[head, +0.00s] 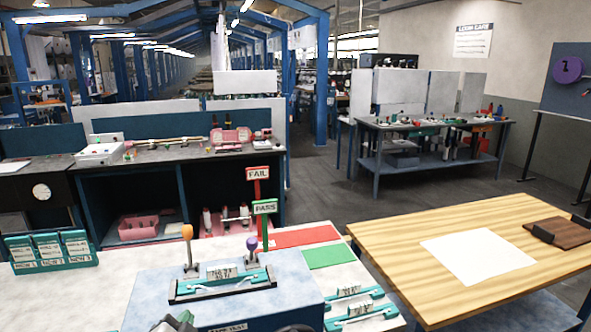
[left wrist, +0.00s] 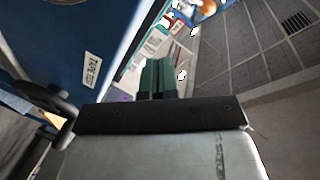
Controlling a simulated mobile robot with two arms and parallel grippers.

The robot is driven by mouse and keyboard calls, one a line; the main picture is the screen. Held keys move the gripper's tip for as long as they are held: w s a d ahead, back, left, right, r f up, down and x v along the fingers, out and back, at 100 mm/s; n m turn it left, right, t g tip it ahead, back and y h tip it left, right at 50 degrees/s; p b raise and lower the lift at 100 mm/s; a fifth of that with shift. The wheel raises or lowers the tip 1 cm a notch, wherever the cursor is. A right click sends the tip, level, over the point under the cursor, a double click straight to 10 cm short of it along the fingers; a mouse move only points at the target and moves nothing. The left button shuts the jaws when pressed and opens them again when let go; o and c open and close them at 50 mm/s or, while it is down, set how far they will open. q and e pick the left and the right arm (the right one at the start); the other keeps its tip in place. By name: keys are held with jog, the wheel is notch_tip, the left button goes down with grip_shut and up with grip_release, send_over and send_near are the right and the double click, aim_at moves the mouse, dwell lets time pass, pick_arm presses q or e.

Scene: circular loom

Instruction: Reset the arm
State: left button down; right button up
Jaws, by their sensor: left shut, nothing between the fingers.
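My left gripper (head: 175,323) shows at the bottom edge of the head view, in front of the blue test box. Its green fingers also show in the left wrist view (left wrist: 157,76), shut together and empty. The blue test box (head: 150,290) stands on the white-topped bench. Its front label is partly cut off; the box and label also show in the left wrist view (left wrist: 91,69). On top are an orange-knobbed lever (head: 187,233), a purple-knobbed lever (head: 252,244) and a teal holder (head: 240,277). A dark part (head: 297,328) is cut off at the bottom edge. My right gripper is not seen.
PASS (head: 265,207) and FAIL (head: 258,173) signs stand behind the box, near red (head: 305,237) and green (head: 329,255) mats. Teal holders (head: 359,307) lie at right, and a teal rack (head: 50,250) at left. A wooden table (head: 400,240) stands to the right across a gap.

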pick_arm(q)
jog(key=s+d+f+n+g, duration=0.1)
jog(key=s+f+n+g, duration=0.25)
jog(key=s, duration=0.75)
jog(key=s+d+f+n+g+h, duration=0.15)
jog(key=s+f+g, duration=0.3)
jog(key=s, duration=0.65)
jog(key=s+d+f+n+g+y, duration=0.1)
jog(key=s+f+n+g, duration=0.3)
jog(key=s, duration=0.7)
notch_tip(320, 180, down, 30)
jog(key=r+m+g+b, duration=0.1)
jog(key=m+g+b, duration=0.1)
jog(key=b, duration=0.2)
jog(key=s+a+f+g+b, duration=0.1)
jog(key=s+a+f+b, duration=0.1)
jog(key=s+f, duration=1.4)
jog(key=shift+s+a+f, duration=0.2)
jog(key=shift+a+f, duration=0.45)
jog(key=shift+f, duration=0.25)
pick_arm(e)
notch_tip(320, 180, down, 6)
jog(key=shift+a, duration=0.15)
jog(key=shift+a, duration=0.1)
